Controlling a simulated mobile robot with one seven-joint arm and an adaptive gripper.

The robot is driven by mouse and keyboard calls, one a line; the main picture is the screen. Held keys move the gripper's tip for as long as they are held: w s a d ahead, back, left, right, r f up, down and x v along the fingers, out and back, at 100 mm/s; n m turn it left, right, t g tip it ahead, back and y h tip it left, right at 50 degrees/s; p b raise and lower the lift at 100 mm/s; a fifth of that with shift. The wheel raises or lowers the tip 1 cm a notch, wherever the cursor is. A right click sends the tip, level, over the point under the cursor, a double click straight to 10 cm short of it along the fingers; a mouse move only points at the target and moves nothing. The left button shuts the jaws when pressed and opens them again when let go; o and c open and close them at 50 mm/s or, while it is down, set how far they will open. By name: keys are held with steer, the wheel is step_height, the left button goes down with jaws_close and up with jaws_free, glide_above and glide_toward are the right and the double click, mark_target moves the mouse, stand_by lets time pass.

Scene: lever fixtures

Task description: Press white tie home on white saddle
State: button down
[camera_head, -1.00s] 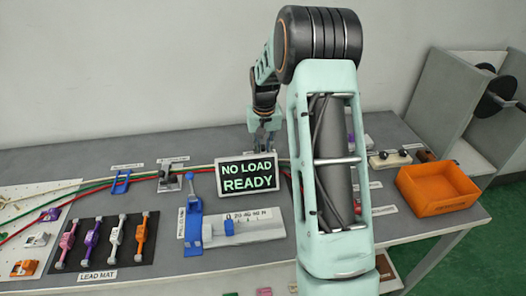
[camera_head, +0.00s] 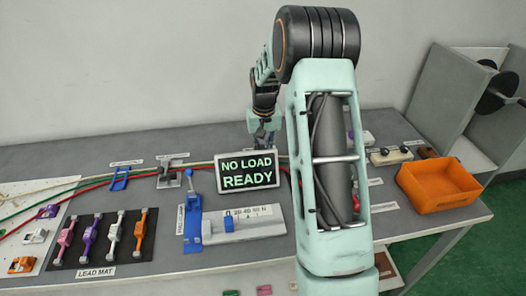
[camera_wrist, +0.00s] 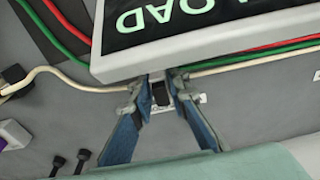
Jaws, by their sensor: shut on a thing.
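My gripper (camera_wrist: 159,95) points down behind the display board, and it also shows in the head view (camera_head: 262,134). Its two blue-grey fingers are closed in around a small dark piece (camera_wrist: 160,94) on the white cable's line; I take this to be part of the white tie, mostly hidden by the fingers. A white plate (camera_wrist: 192,102), which seems to be the white saddle, shows partly beneath and beside the fingertips. I cannot tell whether the tie is seated on it. The white cable (camera_wrist: 72,82) runs in from the left to the fingers.
The display (camera_head: 247,171) reads NO LOAD READY and stands close in front of my gripper. Red and green cables (camera_wrist: 60,28) pass nearby. A lead mat (camera_head: 98,266) with several coloured leads lies left. An orange bin (camera_head: 438,184) stands right. A blue-and-white gauge fixture (camera_head: 230,226) stands in front.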

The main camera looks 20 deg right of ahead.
steer(key=shift+f, duration=0.4)
steer(key=c, duration=1.8)
jaws_free()
steer(key=shift+o, duration=0.7)
steer(key=o, duration=0.4)
steer(key=shift+c, duration=0.2)
steer(key=shift+r, duration=0.15)
